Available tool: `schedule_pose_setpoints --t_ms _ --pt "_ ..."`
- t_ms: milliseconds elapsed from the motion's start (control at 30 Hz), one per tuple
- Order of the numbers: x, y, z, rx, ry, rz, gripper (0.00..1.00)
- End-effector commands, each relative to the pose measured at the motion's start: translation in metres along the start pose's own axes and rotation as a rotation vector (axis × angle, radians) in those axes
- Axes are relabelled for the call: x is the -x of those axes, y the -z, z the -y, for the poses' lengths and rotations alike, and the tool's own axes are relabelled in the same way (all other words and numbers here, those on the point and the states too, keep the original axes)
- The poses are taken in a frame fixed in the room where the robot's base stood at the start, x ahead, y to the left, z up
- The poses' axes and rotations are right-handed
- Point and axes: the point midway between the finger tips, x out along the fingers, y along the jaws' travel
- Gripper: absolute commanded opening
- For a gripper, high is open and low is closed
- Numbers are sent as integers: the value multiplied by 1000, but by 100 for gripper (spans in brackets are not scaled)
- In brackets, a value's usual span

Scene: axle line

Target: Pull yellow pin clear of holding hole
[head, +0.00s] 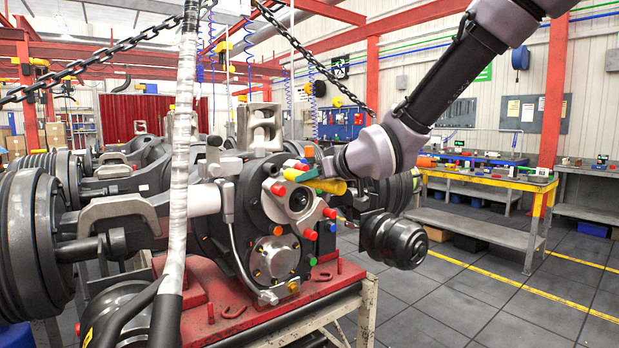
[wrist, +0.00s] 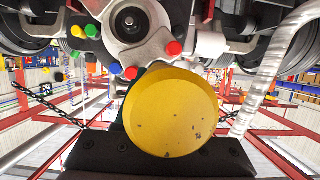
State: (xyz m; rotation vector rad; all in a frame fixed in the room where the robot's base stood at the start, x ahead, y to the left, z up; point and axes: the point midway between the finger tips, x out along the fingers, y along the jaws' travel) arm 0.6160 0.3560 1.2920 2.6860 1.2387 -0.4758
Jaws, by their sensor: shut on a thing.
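The yellow pin (head: 330,186) lies roughly level at the front of the axle housing's round flange, its wide end towards my arm. My gripper (head: 322,174) is shut on it, coming in from the right. In the wrist view the pin's round, chipped yellow end (wrist: 170,112) fills the middle, above the dark gripper body (wrist: 160,155). The holding hole is hidden behind the pin and gripper, so I cannot tell whether the pin's far end is inside it. Red (head: 278,190), green and blue pins surround the flange (head: 299,200).
The axle housing (head: 262,225) stands on a red stand (head: 225,305). A black ribbed hub (head: 394,240) juts out below my arm. Chains (head: 120,45) and a wrapped hose (head: 183,130) hang at the left. Open floor (head: 450,305) and a workbench (head: 490,183) are at the right.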

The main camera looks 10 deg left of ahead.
Motion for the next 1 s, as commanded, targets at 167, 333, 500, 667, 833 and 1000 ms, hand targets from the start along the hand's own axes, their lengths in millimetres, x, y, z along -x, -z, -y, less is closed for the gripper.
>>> schedule_pose_setpoints --t_ms 167,333,500,667,833,1000 --pt "0 1 0 1 0 -2 0" --pt "2 6 0 1 0 -5 0" --pt "5 16 0 2 0 -5 0" --pt "8 25 -1 1 -1 -5 0" --pt "12 34 -1 1 -1 -5 0" --pt "15 43 0 1 0 -5 0"
